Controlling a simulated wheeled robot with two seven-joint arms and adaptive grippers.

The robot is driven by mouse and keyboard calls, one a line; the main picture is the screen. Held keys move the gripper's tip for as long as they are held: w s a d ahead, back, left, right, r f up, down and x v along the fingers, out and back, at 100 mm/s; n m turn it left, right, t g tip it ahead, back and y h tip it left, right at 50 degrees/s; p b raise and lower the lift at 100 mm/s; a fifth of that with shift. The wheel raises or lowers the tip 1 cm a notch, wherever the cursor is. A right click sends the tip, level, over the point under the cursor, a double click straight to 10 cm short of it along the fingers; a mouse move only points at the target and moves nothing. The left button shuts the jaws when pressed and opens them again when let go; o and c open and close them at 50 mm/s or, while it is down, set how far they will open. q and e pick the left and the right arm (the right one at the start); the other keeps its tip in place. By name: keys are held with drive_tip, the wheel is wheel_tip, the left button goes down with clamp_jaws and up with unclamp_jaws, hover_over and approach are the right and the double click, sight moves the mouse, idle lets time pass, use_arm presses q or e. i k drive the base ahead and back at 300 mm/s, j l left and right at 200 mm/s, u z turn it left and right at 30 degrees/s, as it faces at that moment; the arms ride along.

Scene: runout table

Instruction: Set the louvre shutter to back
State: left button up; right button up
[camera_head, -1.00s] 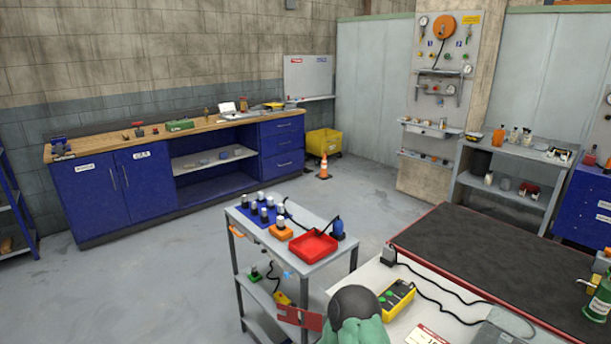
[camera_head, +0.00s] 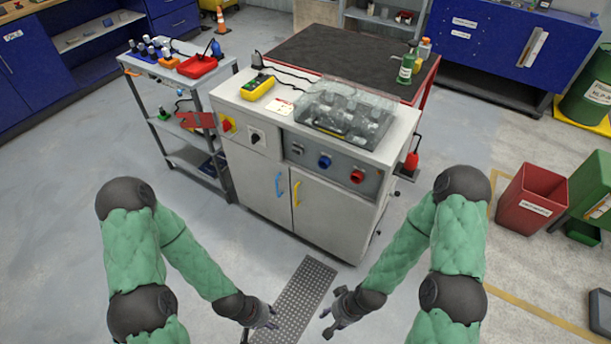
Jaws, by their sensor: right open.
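I cannot make out a louvre shutter for certain in this view. A pale grey cabinet (camera_head: 322,212) stands ahead of me, with a blue knob (camera_head: 324,162), a red knob (camera_head: 357,176) and a dark rotary switch (camera_head: 256,139) on its front. A clear cover (camera_head: 347,108) sits over parts on its top. My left gripper (camera_head: 272,318) is low in front of the cabinet, apart from it; its fingers are too small to read. My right gripper (camera_head: 328,322) is open and empty, also low and apart from the cabinet.
A perforated grey plate (camera_head: 305,291) lies on the floor between my grippers. A tool trolley (camera_head: 188,112) stands left of the cabinet. A red bin (camera_head: 532,199) stands right, with open floor between.

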sight(378, 232)
drive_tip(key=k+l+z, duration=0.1)
drive_tip(key=l+z, duration=0.15)
drive_tip(key=l, duration=0.15)
drive_tip(key=l+z, duration=0.2)
drive_tip(key=l, duration=0.25)
drive_tip(key=i+l+u, duration=0.3)
drive_tip(key=i+l, duration=0.45)
